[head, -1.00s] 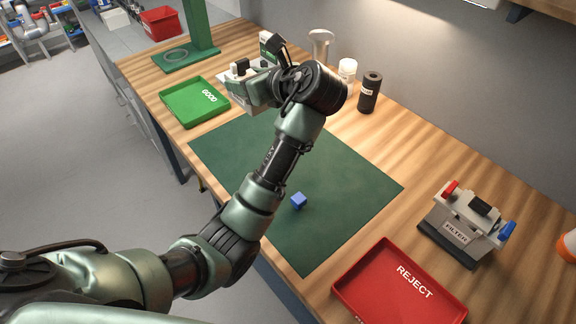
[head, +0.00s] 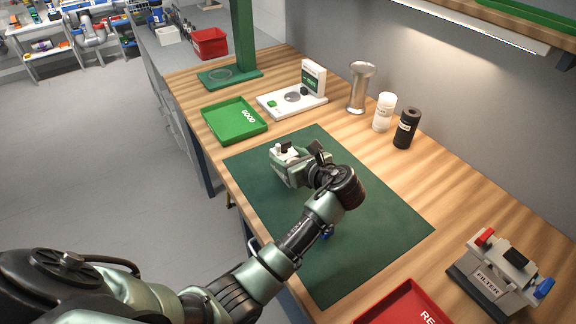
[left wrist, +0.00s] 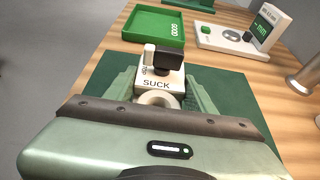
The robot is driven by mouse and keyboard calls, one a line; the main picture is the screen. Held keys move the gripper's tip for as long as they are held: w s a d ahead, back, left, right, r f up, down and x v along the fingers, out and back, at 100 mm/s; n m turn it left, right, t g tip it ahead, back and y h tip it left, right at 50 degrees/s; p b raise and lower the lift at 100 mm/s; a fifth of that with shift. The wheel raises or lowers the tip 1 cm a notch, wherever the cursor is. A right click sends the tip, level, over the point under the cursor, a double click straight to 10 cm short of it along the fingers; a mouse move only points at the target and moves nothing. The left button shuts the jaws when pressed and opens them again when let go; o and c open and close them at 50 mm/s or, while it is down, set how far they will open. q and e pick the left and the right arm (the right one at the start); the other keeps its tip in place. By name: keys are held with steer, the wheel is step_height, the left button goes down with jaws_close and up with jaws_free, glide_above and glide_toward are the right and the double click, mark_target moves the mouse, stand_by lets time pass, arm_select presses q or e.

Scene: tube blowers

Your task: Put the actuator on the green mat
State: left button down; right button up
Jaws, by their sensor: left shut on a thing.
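The actuator, a small white piece with a black block on top and the letters SUCK (left wrist: 162,80), is between the fingers of my left gripper (head: 285,160). The gripper is shut on it; the green fingers show on both sides of it in the left wrist view. It is over the far left part of the green mat (head: 390,222), and I cannot tell whether it touches the mat. The mat also shows in the left wrist view (left wrist: 108,72). My right gripper is not in view.
A small blue cube (head: 326,236) on the mat is mostly hidden by my left arm. A green GOOD tray (head: 232,130) and white scale (head: 275,108) stand beyond the mat. A red REJECT tray (head: 375,312), FILTER unit (head: 490,278) and black bottle (head: 406,128) stand around it.

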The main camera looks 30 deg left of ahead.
arm_select(q)
steer(key=shift+f, duration=1.6)
steer(key=c, duration=0.5)
jaws_free()
steer(key=shift+f, duration=0.15)
steer(key=b+v, duration=0.1)
steer(key=v, duration=0.6)
steer(key=shift+s+d+r, duration=0.15)
steer(key=shift+d+r, duration=0.05)
steer(key=shift+d, duration=0.05)
